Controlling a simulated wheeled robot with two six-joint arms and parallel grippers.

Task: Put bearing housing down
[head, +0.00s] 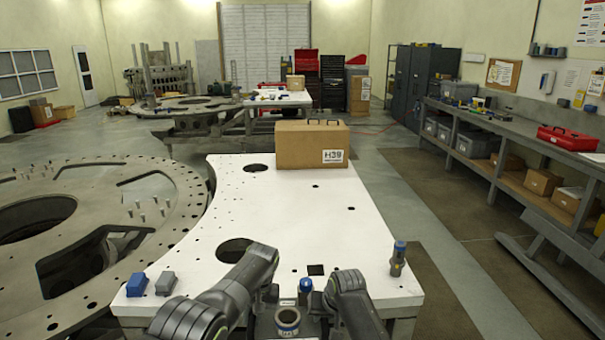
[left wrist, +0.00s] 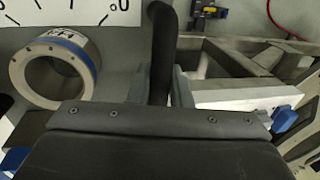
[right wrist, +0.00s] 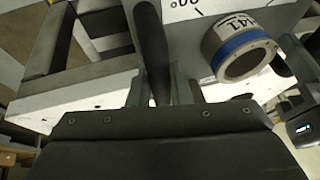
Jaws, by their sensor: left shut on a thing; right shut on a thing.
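The bearing housing is a grey block with a ring-shaped boss (head: 288,318) that has a blue band and a label. It is at the bottom middle of the head view, at the table's front edge, between my grippers. The ring also shows in the left wrist view (left wrist: 60,72) and the right wrist view (right wrist: 240,52). My left gripper (head: 270,294) is shut on one dark bar handle (left wrist: 160,45). My right gripper (head: 332,293) is shut on the other dark handle (right wrist: 152,45). The arms hide part of the housing, and I cannot tell its height above the floor.
The white table (head: 310,220) is mostly clear in the middle and has several holes. A cardboard-coloured case (head: 300,146) labelled H39 stands at its back. Blue-topped cylinders stand at right (head: 398,260) and front (head: 305,288). Blue (head: 137,285) and grey (head: 166,283) blocks sit front left.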

